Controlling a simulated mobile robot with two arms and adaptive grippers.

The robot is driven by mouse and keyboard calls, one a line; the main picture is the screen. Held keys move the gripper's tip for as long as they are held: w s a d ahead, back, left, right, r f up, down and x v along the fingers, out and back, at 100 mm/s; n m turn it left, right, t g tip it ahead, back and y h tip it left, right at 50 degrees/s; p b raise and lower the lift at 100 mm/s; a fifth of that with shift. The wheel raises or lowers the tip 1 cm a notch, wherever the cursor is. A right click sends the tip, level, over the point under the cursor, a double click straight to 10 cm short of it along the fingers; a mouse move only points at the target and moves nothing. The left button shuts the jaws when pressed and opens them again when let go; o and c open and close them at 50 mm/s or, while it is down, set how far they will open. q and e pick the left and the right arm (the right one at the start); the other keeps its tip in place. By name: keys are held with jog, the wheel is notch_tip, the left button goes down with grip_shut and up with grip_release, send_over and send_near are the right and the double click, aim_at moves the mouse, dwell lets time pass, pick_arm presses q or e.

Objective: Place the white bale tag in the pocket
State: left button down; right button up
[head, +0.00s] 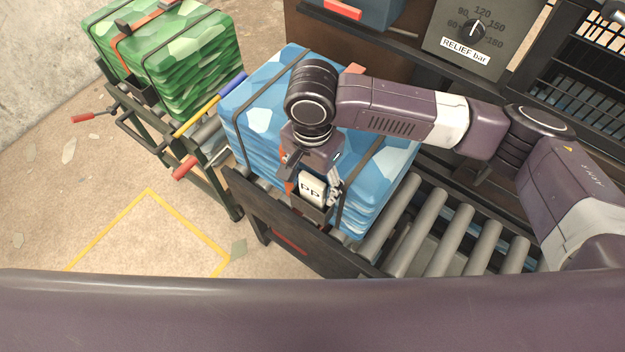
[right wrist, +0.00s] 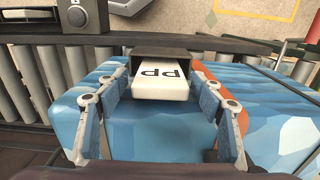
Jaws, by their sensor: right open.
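The white bale tag (head: 312,188), printed "PP", sits partly in the dark pocket (head: 313,213) on the near side of the blue bale (head: 258,112). In the right wrist view the tag (right wrist: 160,84) has its far end inside the pocket mouth (right wrist: 163,57) and its near part sticks out. My right gripper (right wrist: 162,92) is open, with one finger on each side of the tag and visible gaps between. In the head view the right gripper (head: 311,177) is just above the pocket. My left gripper is not in view.
The blue bale rests on a roller conveyor (head: 415,232) with a dark side rail. A green bale (head: 170,60) stands on a cart at the left, with red-handled levers (head: 83,117). A relief dial panel (head: 476,36) stands behind. Floor with a yellow outline (head: 112,227) is clear.

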jog(key=shift+r, duration=0.45)
notch_tip(320, 180, up, 10)
jog(key=shift+r+b, duration=0.25)
jog(key=shift+b, duration=0.75)
jog(key=shift+r, duration=0.45)
